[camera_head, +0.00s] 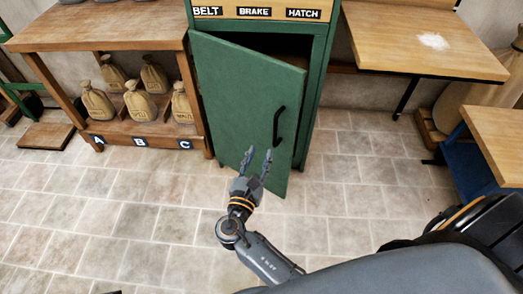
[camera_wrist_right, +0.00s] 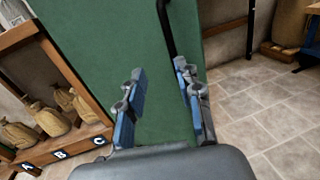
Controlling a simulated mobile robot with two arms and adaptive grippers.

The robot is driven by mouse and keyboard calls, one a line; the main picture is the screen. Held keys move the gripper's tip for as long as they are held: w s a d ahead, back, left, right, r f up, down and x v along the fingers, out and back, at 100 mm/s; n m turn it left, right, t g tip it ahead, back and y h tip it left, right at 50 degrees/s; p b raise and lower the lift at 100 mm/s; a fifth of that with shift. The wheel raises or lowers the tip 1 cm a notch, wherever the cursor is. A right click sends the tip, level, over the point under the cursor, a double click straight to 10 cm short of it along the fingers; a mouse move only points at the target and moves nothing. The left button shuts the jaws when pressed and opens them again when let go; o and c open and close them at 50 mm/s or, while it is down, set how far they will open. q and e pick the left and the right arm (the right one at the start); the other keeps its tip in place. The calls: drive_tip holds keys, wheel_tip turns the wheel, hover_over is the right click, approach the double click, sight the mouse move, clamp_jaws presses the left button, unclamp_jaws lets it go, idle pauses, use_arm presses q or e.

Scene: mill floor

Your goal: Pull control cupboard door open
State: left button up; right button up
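The green control cupboard door (camera_head: 235,95) stands ajar, hinged at its left, with a dark gap along its top and right side. Its black bar handle (camera_head: 279,125) is upright near the door's free edge. My right gripper (camera_head: 258,156) is open and empty in front of the door, lower and left of the handle in the head view. In the right wrist view the door (camera_wrist_right: 100,40) fills the middle, and the lower part of the handle (camera_wrist_right: 166,28) shows just beyond the open fingertips (camera_wrist_right: 160,72), apart from them. My left gripper does not show.
The cupboard's top panel (camera_head: 262,12) reads BELT, BRAKE, HATCH. A wooden shelf (camera_head: 95,38) with several sacks (camera_head: 140,101) stands close on the left. A wooden table (camera_head: 420,45) is at the right. The tiled floor (camera_head: 130,215) before the door is clear.

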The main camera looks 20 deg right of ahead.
drive_tip(key=p+v, duration=0.1)
drive_tip(key=v, duration=0.6)
drive_tip(key=shift+w+a, duration=0.2)
drive_tip(key=shift+a, duration=0.2)
